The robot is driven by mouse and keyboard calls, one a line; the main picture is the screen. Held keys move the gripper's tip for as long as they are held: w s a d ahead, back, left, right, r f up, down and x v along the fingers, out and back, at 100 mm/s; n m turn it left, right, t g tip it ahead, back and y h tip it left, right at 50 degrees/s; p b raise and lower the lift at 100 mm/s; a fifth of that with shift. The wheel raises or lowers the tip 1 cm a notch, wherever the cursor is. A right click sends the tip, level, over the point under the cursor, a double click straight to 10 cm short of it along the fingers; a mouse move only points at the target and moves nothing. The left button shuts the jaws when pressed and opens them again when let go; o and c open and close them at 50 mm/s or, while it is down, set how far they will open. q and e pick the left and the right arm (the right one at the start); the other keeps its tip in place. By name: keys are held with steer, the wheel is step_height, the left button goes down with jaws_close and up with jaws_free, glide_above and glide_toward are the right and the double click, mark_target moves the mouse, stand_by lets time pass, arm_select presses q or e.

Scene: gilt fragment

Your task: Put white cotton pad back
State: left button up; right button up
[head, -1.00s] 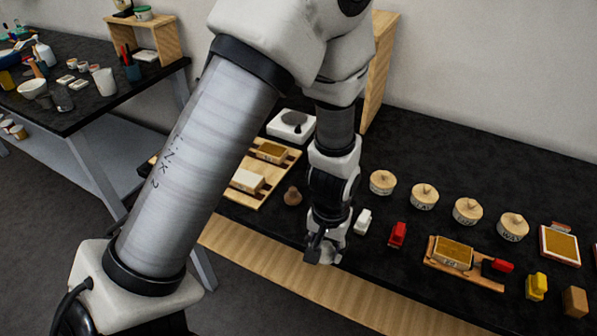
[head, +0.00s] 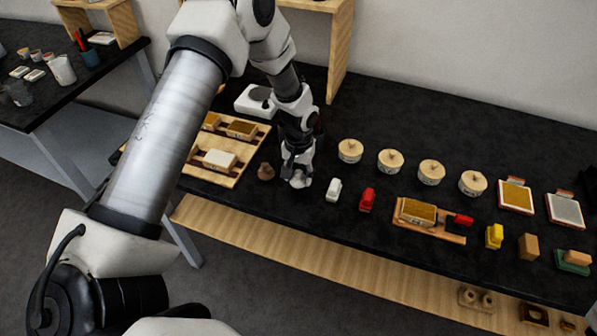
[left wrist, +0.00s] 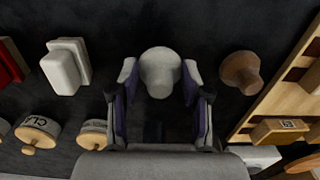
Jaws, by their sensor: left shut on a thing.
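My left gripper (head: 298,172) is over the front part of the black table, between a brown knob-shaped piece (head: 266,172) and a white block (head: 333,190). In the left wrist view my left gripper (left wrist: 160,88) is shut on a rounded white piece (left wrist: 159,66), which looks like the white cotton pad. The pad also shows under the fingertips in the head view (head: 299,181). I cannot tell whether it touches the table. The brown piece (left wrist: 240,72) and the white block (left wrist: 65,68) stand apart on either side. My right gripper is not in view.
A wooden rack (head: 232,177) with blocks lies to the left. Several round lidded wooden pots (head: 390,161) stand behind right. A red block (head: 367,200) and a wooden tray (head: 445,234) with a brush block are farther right. The table's front edge is close.

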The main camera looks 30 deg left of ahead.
mark_target(299, 172)
arm_select(q)
steer(key=shift+f, duration=0.6)
steer(key=o, duration=1)
steer(key=shift+w, duration=0.1)
steer(key=shift+r, duration=0.5)
step_height(299, 172, up, 11)
steer(key=b, duration=0.3)
steer(key=shift+f, duration=0.1)
steer(key=shift+r, duration=0.25)
